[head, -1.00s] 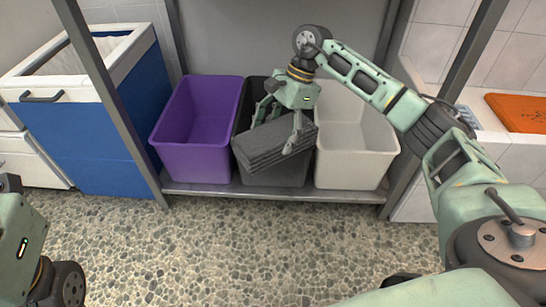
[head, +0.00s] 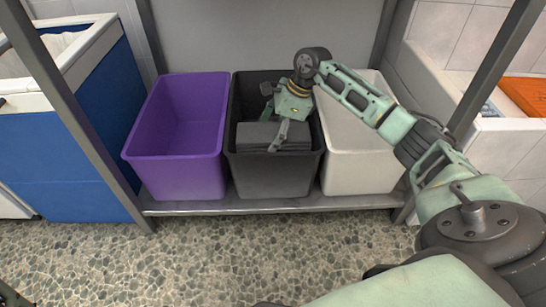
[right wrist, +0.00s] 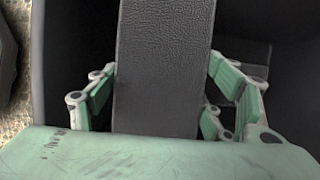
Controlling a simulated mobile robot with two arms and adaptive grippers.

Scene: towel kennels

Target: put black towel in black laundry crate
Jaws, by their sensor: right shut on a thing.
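The black towel (head: 255,134), a folded dark grey-black stack, is inside the mouth of the black laundry crate (head: 272,175), below its rim. My right gripper (head: 276,130) reaches down into this crate and is shut on the towel. In the right wrist view the towel (right wrist: 160,70) lies between the green fingers (right wrist: 165,100), with dark crate walls around it. Whether the towel touches the crate floor cannot be told.
A purple crate (head: 175,170) stands to the left of the black one and a white crate (head: 358,170) to the right, both on a low metal shelf (head: 270,204). Shelf posts rise on both sides. A blue cabinet (head: 65,150) stands at the left.

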